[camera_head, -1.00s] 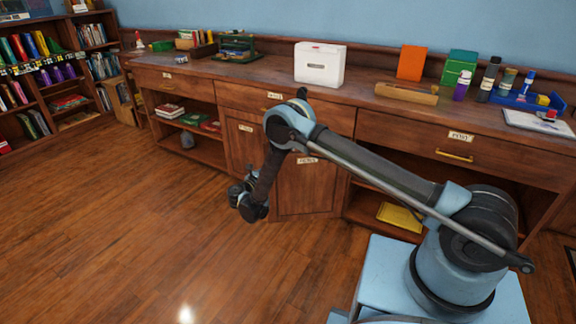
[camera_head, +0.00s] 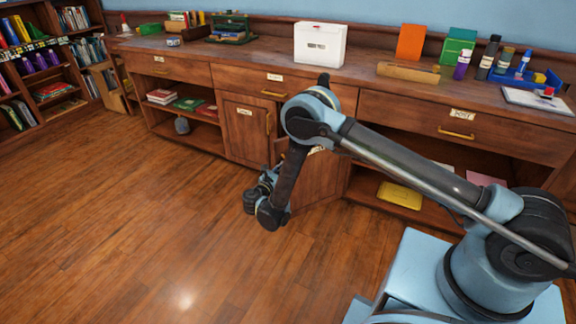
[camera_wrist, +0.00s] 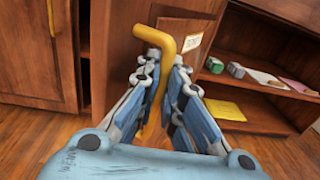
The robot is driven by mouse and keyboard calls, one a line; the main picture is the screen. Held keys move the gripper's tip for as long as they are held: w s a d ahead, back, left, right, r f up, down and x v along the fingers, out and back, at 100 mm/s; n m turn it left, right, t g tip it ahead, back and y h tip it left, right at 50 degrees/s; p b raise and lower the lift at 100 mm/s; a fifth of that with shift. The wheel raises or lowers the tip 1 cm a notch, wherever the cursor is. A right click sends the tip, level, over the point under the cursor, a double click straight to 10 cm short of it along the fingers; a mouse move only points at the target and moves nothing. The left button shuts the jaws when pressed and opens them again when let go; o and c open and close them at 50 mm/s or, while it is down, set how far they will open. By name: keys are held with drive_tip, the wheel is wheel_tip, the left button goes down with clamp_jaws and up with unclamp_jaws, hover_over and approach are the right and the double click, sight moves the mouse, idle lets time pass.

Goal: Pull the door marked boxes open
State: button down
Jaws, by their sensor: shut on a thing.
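The door (camera_head: 322,178) is the right one of a pair under the middle of the wooden counter. Its small label (camera_wrist: 193,43) is too small to read surely. The door stands ajar, with a dark gap along its left edge. In the wrist view its yellow bar handle (camera_wrist: 188,43) runs down between my fingers. My gripper (camera_wrist: 164,70) is shut on this handle. In the head view my arm hides the handle and part of the door, and my gripper (camera_head: 256,192) shows low in front of the cabinet.
The left door (camera_head: 243,130) is shut, with its own handle (camera_wrist: 53,18). An open shelf with a yellow folder (camera_head: 399,194) lies to the right. A white box (camera_head: 320,44) stands on the counter. The floor (camera_head: 120,220) in front and left is clear.

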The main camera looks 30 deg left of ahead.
drive_tip(key=shift+s+a, duration=0.15)
drive_tip(key=shift+s, duration=0.15)
drive_tip(key=c, duration=2)
unclamp_jaws()
drive_tip(key=s, duration=1.2)
drive_tip(key=shift+d, duration=0.25)
drive_tip(key=shift+w, duration=0.1)
